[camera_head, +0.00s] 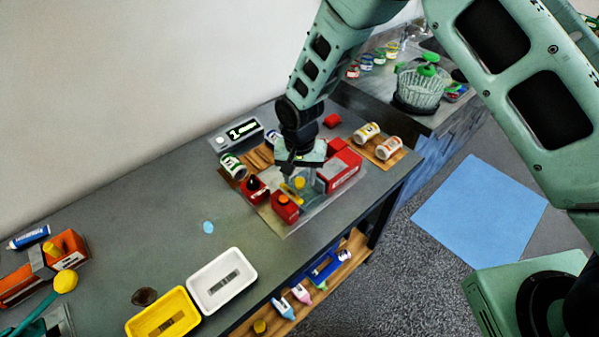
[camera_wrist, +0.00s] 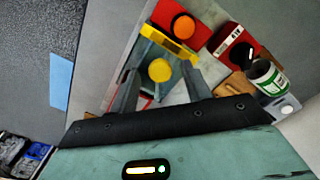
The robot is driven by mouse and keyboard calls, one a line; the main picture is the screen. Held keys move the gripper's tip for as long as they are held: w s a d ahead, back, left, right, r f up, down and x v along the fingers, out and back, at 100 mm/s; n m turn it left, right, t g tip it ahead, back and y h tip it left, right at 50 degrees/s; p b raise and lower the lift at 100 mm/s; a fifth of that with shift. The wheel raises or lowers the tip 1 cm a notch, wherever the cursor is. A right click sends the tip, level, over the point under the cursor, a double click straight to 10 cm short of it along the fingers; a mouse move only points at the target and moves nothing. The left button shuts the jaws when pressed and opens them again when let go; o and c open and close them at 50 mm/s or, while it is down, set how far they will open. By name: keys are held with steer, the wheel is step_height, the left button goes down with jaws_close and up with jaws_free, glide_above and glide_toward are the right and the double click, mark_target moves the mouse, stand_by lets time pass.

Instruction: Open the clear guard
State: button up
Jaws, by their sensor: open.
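The station (camera_head: 268,212) is a flat plate on the grey table with red boxes on it. A clear guard is hard to make out; I cannot tell its edges or how far it is open. A yellow bar (camera_wrist: 168,45), perhaps its handle, lies just beyond my fingertips in the wrist view. A round yellow knob (camera_wrist: 159,70) shows between my fingers. My gripper (camera_head: 299,176) is open above the station, pointing down, and hides part of it. The fingers also show in the wrist view (camera_wrist: 161,82). I cannot tell whether they touch anything.
A red box with an orange button (camera_head: 285,207) and a larger red box (camera_head: 339,172) flank my gripper. Cans (camera_head: 233,166) stand nearby. A white tray (camera_head: 222,299) and a yellow tray (camera_head: 188,327) lie at the front.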

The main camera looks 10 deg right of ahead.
steer(key=shift+f, duration=0.35)
jaws_close()
steer(key=w+d+b, duration=0.1)
steer(key=w+d, duration=0.1)
steer(key=d, duration=0.1)
steer(key=w+d+b, duration=0.1)
steer(key=w+d, duration=0.1)
steer(key=d, duration=0.1)
steer(key=w+d+b, duration=0.1)
steer(key=w+d, duration=0.1)
steer(key=d, duration=0.1)
steer(key=shift+w, duration=0.15)
jaws_free()
steer(key=shift+r, duration=0.15)
step_height(320, 180, up, 17)
steer(key=b, duration=0.5)
